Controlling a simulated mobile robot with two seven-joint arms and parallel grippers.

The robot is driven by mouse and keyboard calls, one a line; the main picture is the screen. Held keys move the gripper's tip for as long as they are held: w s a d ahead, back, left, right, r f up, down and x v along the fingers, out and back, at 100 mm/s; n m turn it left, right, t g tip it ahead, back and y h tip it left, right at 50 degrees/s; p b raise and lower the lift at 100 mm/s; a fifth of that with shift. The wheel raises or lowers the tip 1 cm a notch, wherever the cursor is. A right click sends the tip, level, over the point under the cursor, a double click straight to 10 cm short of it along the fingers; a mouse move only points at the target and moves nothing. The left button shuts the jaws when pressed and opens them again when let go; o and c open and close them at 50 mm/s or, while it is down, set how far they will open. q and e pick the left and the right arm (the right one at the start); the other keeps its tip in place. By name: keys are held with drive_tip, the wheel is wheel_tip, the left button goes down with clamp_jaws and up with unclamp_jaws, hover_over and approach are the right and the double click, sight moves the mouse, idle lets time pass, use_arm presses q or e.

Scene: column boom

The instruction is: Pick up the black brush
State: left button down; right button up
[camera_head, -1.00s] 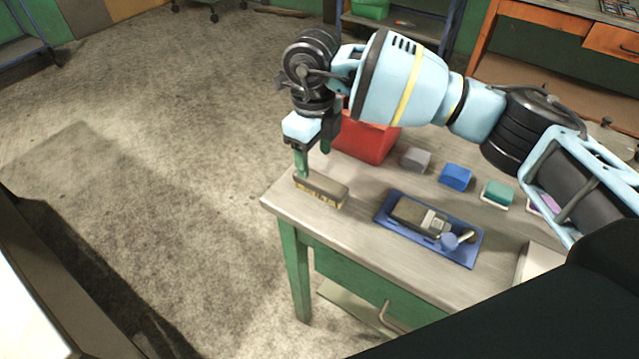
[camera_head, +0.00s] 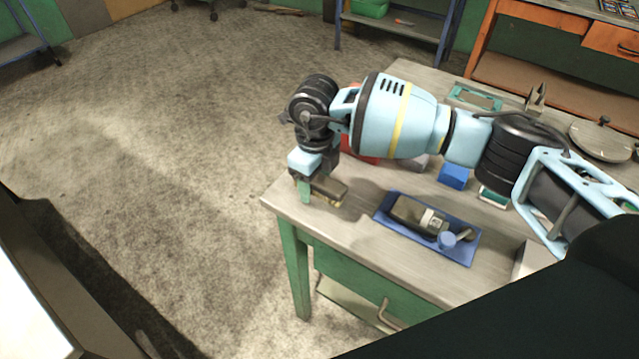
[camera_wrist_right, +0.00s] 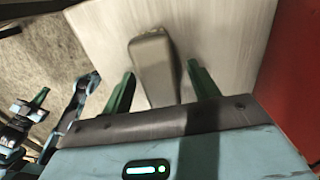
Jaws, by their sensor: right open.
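The brush (camera_head: 330,191) lies on the near left corner of the table (camera_head: 345,232). It has a dark grey-brown back and tan bristles. My right gripper (camera_head: 315,189) is low over it with its fingers pointing down, and partly hides it. In the right wrist view the brush (camera_wrist_right: 153,60) shows between the two green fingers of the open right gripper (camera_wrist_right: 162,69), with gaps on both sides. What looks like my left gripper (camera_wrist_right: 30,108) shows small at the left edge of that view; its jaw state is unclear.
A blue tray (camera_head: 385,216) holding a dark object stands right of the brush. A red bin (camera_head: 362,150), partly hidden by my arm, is behind it, with a blue block (camera_head: 453,176) and a teal block (camera_head: 493,197) farther right. Open floor lies left of the table.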

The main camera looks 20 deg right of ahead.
drive_tip(key=shift+c, duration=0.3)
drive_tip(key=c, duration=1)
use_arm(q)
drive_tip(key=shift+s+f, duration=0.1)
drive_tip(key=shift+s, duration=0.35)
use_arm(e)
drive_tip(key=shift+c, duration=0.2)
drive_tip(key=shift+r, duration=0.1)
